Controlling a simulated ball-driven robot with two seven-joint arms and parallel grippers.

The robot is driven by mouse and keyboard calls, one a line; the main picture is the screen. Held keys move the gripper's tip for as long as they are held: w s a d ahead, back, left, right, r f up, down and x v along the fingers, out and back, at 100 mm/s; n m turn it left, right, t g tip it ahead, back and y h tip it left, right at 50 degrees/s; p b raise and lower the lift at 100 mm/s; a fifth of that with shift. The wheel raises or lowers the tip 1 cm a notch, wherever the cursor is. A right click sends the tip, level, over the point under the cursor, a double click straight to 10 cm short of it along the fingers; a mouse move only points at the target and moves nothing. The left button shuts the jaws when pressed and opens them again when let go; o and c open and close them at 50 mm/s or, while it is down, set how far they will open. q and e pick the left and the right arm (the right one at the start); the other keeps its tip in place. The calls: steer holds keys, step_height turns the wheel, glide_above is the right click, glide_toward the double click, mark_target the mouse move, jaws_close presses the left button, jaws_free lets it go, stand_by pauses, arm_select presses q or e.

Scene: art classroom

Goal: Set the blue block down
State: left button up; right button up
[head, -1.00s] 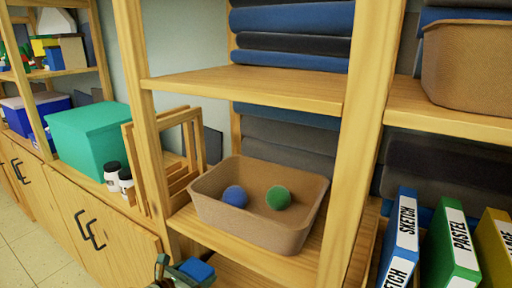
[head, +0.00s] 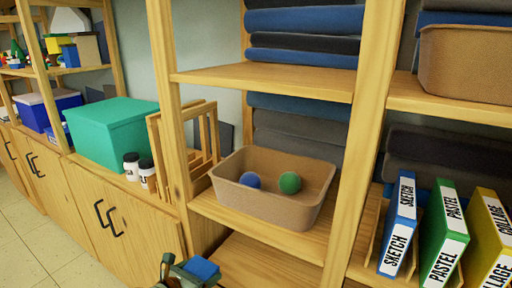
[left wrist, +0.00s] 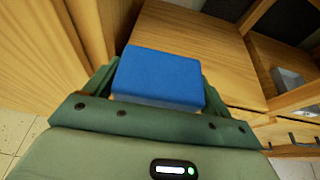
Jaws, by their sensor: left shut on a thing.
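The blue block (head: 202,269) is at the bottom of the head view, held in my left gripper (head: 184,272). In the left wrist view the blue block (left wrist: 160,76) sits between the green fingers of my left gripper (left wrist: 158,90), which is shut on it. Beyond the block in that view is a bare wooden shelf board (left wrist: 215,75). In the head view the block is in front of the lower wooden shelf (head: 262,262); I cannot tell how high it is. My right gripper is not in view.
A tan bin (head: 265,214) with a blue ball (head: 250,180) and a green ball (head: 290,183) stands on the shelf above. Wooden posts (head: 357,150) flank the opening. Labelled binders (head: 400,225) stand at the right. A teal box (head: 112,135) and two small white jars are at the left.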

arm_select(q)
steer(key=s+d+r+n+t+y+p, duration=0.1)
steer(key=s+d+r+n+y+p, duration=0.15)
steer(key=s+r, duration=0.45)
steer(key=s+d+r+n+t+y+p, duration=0.1)
steer(key=s+d+r+n+y+p, duration=0.2)
steer(key=r, duration=0.6)
steer(key=s+a+r+n+g+y, duration=0.1)
steer(key=s+a+r+n+y, duration=0.2)
steer(key=s+a+r, duration=0.2)
steer(key=s+a+r+n+g+y+p, duration=0.1)
steer(key=s+a+r+n+y, duration=0.2)
steer(key=s+r, duration=0.4)
steer(key=s+a+y, duration=0.1)
steer(key=s+a, duration=0.1)
steer(key=s, duration=0.2)
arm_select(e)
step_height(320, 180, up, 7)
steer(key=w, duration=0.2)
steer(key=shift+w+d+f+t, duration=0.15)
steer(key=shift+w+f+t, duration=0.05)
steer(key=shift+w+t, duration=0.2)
arm_select(q)
steer(key=shift+w+a+y, duration=0.1)
steer(key=shift+y, duration=0.15)
